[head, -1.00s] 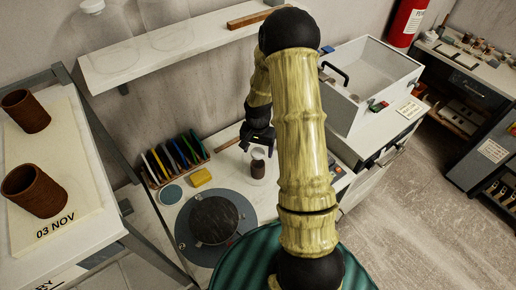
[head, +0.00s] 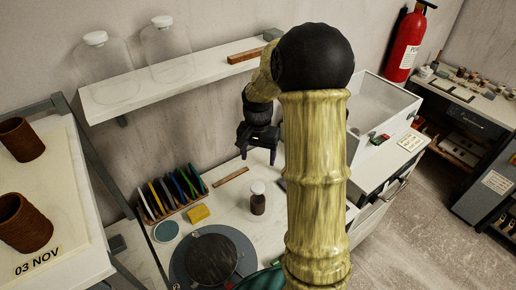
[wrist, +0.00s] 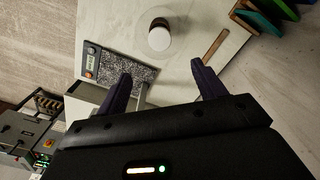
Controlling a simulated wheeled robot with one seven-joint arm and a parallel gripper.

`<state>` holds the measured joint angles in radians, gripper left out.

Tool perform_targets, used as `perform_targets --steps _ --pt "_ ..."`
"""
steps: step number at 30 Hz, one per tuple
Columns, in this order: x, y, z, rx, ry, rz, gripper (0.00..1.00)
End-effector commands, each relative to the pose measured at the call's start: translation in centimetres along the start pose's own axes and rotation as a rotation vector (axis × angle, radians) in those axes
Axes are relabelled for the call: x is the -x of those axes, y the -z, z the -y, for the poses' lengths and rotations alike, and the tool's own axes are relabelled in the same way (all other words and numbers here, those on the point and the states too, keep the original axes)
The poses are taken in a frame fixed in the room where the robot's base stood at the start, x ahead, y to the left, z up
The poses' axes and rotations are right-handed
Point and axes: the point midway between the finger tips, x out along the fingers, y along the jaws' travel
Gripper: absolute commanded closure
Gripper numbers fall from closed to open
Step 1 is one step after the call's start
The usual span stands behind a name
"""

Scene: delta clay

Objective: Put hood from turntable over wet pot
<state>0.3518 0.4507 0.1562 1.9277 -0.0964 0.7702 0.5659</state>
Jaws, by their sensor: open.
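A turntable (head: 246,254), a blue-grey disc with a dark round top (head: 210,258), lies on the worktop at bottom centre of the head view. Two clear domed vessels with white tops, left (head: 98,70) and right (head: 165,50), stand on the wall shelf. Two brown pots, upper (head: 22,140) and lower (head: 24,225), stand at the left; I cannot tell which is wet. My gripper (head: 257,157) is open and empty above the back of the worktop. Its spread fingers (wrist: 160,76) show in the wrist view.
A rack of coloured tools (head: 172,192), a yellow block (head: 198,213) and a wooden strip (head: 231,177) lie nearby. The wall shelf (head: 150,84) overhangs behind. A white open box (head: 385,115) stands right.

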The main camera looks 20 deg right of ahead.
Motion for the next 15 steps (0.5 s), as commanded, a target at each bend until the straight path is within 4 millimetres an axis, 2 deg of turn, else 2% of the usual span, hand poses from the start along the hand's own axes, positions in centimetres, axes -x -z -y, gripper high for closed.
perform_targets --steps 3,6,15 --pt "2.0 0.1 0.1 0.000 0.002 -0.004 0.31" --pt "3.2 0.0 0.1 0.000 0.002 -0.002 0.31" --pt "3.8 0.0 0.0 0.000 0.000 0.001 0.31"
